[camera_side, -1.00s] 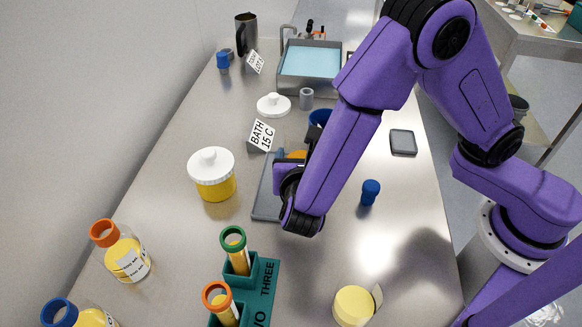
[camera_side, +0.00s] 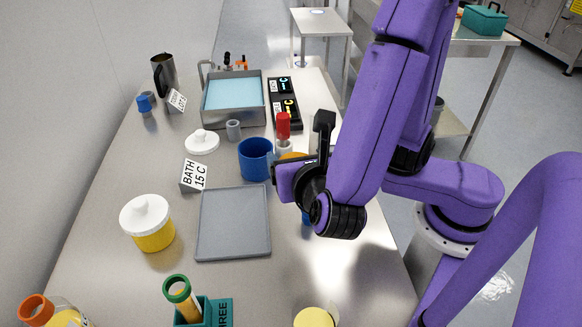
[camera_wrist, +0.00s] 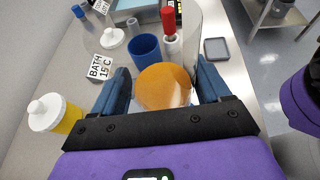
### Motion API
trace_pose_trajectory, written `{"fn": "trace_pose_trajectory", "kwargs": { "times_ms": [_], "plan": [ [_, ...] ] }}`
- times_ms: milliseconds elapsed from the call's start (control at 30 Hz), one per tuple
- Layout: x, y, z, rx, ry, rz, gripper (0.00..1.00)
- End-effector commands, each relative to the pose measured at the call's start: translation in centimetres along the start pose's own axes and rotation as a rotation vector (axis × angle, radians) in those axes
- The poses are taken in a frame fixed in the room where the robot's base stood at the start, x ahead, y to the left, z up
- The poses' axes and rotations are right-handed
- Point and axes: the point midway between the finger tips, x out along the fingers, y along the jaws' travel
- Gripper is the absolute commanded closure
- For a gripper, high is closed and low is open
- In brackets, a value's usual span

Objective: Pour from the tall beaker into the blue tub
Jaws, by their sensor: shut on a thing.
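My gripper (camera_wrist: 163,88) is shut on the tall beaker (camera_wrist: 165,85), a clear glass with orange liquid low inside. In the side view only a bit of the orange liquid (camera_side: 293,156) shows behind my gripper (camera_side: 301,180); the rest of the beaker is hidden or too clear to make out. The blue tub (camera_side: 256,158) stands on the bench just left of and beyond the beaker. It also shows in the wrist view (camera_wrist: 146,49), beside the beaker's glass. I cannot tell whether the beaker touches the bench or how far it tilts.
A red-topped bottle (camera_side: 283,126) stands close behind the beaker. An empty grey tray (camera_side: 233,224) lies in front of the tub. A BATH 15 C sign (camera_side: 194,175), white-lidded jar (camera_side: 147,222), grey cup (camera_side: 233,130) and water bath (camera_side: 234,100) stand around.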

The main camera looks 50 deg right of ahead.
Motion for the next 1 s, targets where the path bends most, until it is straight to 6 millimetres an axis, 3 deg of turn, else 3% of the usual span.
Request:
{"fn": "trace_pose_trajectory", "kwargs": {
  "times_ms": [233,567,767,1000],
  "plan": [
    [-1.2,0.3,2.8,0.005,0.004,-0.006,0.55],
    [0.0,4.8,3.4,0.055,0.013,-0.141,0.55],
    [2.6,8.6,4.6,0.105,0.020,-0.261,0.55],
    [8.3,12.4,7.0,0.174,0.020,-0.420,0.55]
  ]
}}
